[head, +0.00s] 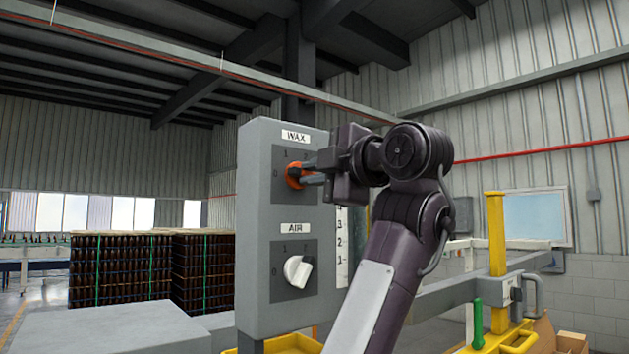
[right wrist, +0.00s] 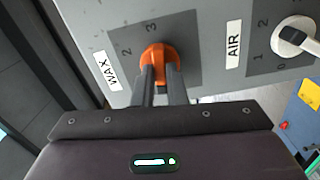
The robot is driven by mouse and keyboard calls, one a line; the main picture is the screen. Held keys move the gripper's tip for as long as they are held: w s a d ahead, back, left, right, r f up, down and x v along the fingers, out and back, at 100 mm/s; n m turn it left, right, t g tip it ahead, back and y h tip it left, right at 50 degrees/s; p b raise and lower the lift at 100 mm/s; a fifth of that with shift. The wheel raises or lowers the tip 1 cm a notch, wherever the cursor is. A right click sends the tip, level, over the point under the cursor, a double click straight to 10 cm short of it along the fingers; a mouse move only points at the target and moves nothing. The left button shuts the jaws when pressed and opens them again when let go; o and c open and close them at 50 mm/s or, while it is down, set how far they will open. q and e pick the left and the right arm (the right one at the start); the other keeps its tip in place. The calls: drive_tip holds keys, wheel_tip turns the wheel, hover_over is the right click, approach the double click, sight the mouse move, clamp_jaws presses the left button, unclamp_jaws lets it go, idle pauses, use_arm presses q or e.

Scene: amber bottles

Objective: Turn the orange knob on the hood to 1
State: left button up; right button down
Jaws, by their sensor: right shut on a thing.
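The orange knob (head: 293,176) sits on the dark WAX plate (head: 282,197) of a grey control box. It also shows in the right wrist view (right wrist: 158,52). My right gripper (head: 303,174) comes from the right and is shut on the orange knob, with one finger on each side of it, as in the right wrist view (right wrist: 160,75). The marks 0 and 1 show beside the knob in the head view, and 2 and 3 show in the right wrist view. The fingers hide part of the knob, so its setting cannot be told. My left gripper is not in view.
A white knob (head: 297,271) on the AIR plate sits below, on the same grey box (head: 256,250). A yellow post (head: 496,250) and a green handle (head: 478,322) stand at right. Stacked dark bottles (head: 120,270) stand behind at left.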

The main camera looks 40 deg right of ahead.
drive_tip(key=shift+m+b, duration=3)
drive_tip(key=shift+m, duration=2)
drive_tip(key=c, duration=1.5)
unclamp_jaws()
drive_tip(key=shift+w, duration=0.1)
drive_tip(key=shift+o, duration=0.2)
drive_tip(key=s+b, duration=0.3)
drive_tip(key=s, duration=0.4)
drive_tip(key=shift+s+d+b, duration=0.3)
drive_tip(key=shift+s+b, duration=0.05)
drive_tip(key=shift+s, duration=0.05)
